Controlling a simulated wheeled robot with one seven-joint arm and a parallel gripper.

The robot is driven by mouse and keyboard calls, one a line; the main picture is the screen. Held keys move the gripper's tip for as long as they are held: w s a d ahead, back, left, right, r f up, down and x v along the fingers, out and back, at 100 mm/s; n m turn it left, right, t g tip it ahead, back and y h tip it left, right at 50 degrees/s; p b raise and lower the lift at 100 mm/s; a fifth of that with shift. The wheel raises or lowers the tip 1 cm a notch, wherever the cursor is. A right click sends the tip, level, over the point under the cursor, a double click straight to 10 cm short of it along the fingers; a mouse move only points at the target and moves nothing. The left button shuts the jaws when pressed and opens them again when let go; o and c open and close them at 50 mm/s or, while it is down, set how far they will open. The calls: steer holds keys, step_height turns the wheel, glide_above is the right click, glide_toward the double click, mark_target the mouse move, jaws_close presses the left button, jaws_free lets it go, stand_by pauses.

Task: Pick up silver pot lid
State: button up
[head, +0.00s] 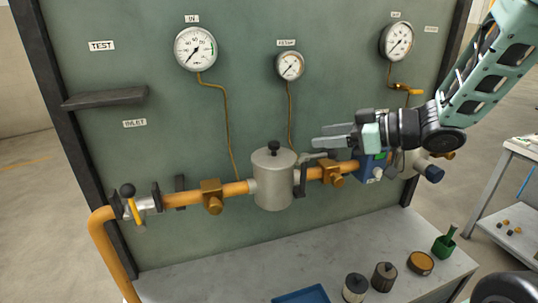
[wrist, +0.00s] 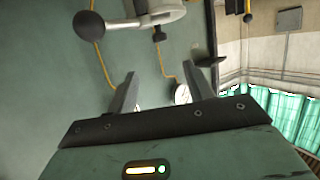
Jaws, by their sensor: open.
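The silver pot (head: 274,190) sits in the pipe line on the panel, its round lid (head: 274,159) on top with a black knob (head: 274,146). In the wrist view, which looks upside down, the lid (wrist: 158,16) is cut off at the top edge, with its knob (wrist: 160,35) pointing down the picture. My gripper (head: 318,138) is open and empty. It is to the right of the lid, about level with the knob, fingers pointing left. The open fingers (wrist: 160,80) show nothing held between them.
A valve handle (head: 312,156) lies just below my fingers, right of the pot. A blue box (head: 374,167) sits under my wrist. Gauges (head: 291,66) and thin tubes line the panel (head: 140,75). Cans (head: 384,277) and a blue tray (head: 301,296) are on the bench.

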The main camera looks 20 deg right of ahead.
mark_target(276, 143)
steer(key=p+x, duration=0.1)
steer(key=x, duration=0.7)
steer(key=shift+p, duration=0.3)
steer(key=shift+f+p+x, duration=0.15)
steer(key=shift+p+x, duration=0.55)
steer(key=shift+x, duration=0.8)
steer(key=shift+f+p+x, duration=0.2)
steer(key=shift+p+x, duration=0.45)
steer(key=shift+x, duration=0.8)
steer(key=shift+s, duration=0.1)
jaws_close()
